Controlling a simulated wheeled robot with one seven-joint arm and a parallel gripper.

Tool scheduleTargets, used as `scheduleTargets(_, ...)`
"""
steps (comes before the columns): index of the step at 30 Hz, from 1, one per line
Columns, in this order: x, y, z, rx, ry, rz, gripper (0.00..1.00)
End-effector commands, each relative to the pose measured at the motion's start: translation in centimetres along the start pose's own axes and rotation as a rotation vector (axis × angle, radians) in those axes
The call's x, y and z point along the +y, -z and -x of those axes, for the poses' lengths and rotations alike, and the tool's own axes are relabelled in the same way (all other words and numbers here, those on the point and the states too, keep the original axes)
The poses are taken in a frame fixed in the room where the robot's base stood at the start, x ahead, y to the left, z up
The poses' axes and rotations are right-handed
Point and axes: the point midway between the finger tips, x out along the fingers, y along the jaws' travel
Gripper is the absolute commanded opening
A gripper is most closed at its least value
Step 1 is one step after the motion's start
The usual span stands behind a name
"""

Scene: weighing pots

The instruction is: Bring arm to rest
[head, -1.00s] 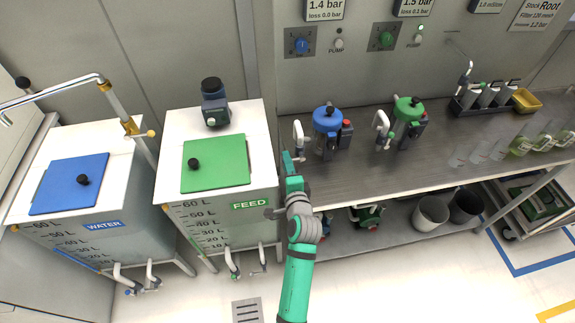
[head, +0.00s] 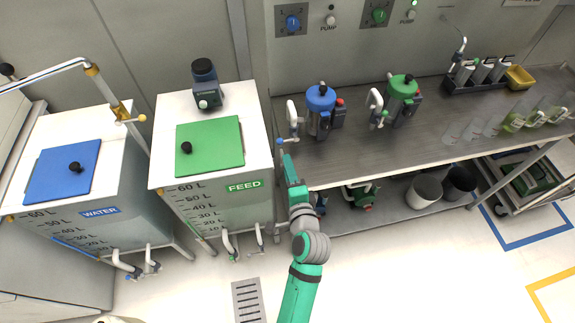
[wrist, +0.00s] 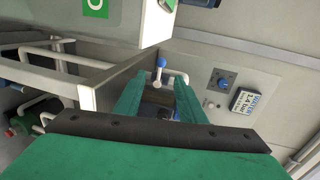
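My green arm reaches up the middle of the head view. My gripper (head: 284,152) is at the bench's left end, between the FEED tank (head: 210,165) and the blue-topped pump unit (head: 321,110). In the wrist view, the two green fingers of my gripper (wrist: 160,88) stand apart with a gap between them. Nothing is held between them. A blue-handled white tap (wrist: 160,65) shows beyond the gap. The head view does not show whether the gripper touches the bench edge.
The WATER tank (head: 75,200) stands at left. The front floor is open around a drain grate (head: 247,300).

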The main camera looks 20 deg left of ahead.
Motion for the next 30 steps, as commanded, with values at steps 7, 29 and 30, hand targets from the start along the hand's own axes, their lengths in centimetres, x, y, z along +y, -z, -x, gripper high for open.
scheduleTargets(7, 0.0, 0.0, 0.0, 0.000, 0.000, 0.000, 0.36)
scheduleTargets(29, 8.9, 1.5, 10.9, 0.261, -0.130, 0.352, 0.36)
scheduleTargets(30, 9.5, 1.5, 12.2, 0.283, -0.148, 0.396, 0.36)
